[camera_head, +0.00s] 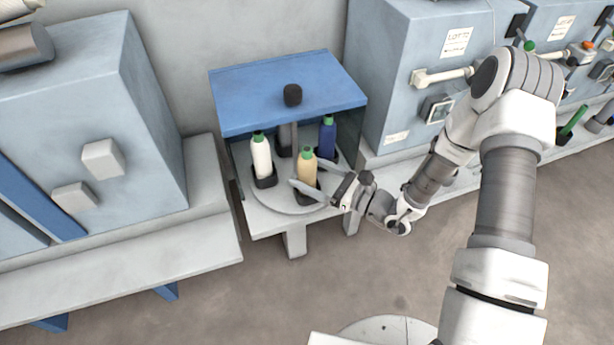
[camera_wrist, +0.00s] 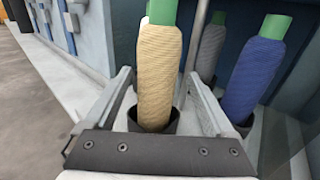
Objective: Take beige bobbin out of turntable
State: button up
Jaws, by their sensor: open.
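The beige bobbin (camera_head: 307,172) stands upright in a dark holder at the front of the turntable (camera_head: 275,200), under a blue-topped housing. It has a green tip and fills the middle of the wrist view (camera_wrist: 160,70), its base in a black cup (camera_wrist: 165,122). My gripper (camera_head: 307,188) is open, reaching in from the right at the bobbin's lower part. In the wrist view, my two fingers (camera_wrist: 160,90) stand on either side of the beige bobbin, with gaps visible between fingers and yarn.
A white bobbin (camera_head: 261,157) stands to the left on the turntable. A blue bobbin (camera_head: 327,138) stands behind to the right and shows in the wrist view (camera_wrist: 256,75). The blue roof (camera_head: 285,90) covers the turntable from above. Grey-blue machine cabinets (camera_head: 90,110) flank it.

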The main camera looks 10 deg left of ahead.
jog(key=x, duration=0.3)
jog(key=shift+s+a+r+b, duration=0.1)
jog(key=shift+a+r+b, duration=0.1)
jog(key=shift+a+b, duration=0.2)
grip_shut()
